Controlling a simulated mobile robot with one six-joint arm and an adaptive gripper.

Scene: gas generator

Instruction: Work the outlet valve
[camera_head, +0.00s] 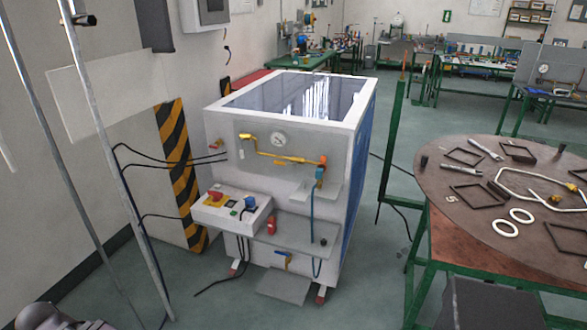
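The gas generator is a white cabinet (225,128) with a glass-like top, standing on the floor at centre. A yellow pipe (265,152) with an orange-red fitting (322,161) at its right end runs across its front, below a round gauge (278,139). A small red-and-yellow valve (216,145) sits to the left. Low on the front is another small valve (284,257) with yellow and blue parts. No label shows which is the outlet valve, and handle positions are too small to tell.
A control box (232,212) with a red knob juts from the cabinet's front left. Black cables (170,158) run to the left. Grey poles (110,150) stand at left. A round-topped table (450,185) with tools stands at right. Open floor (375,255) lies between cabinet and table.

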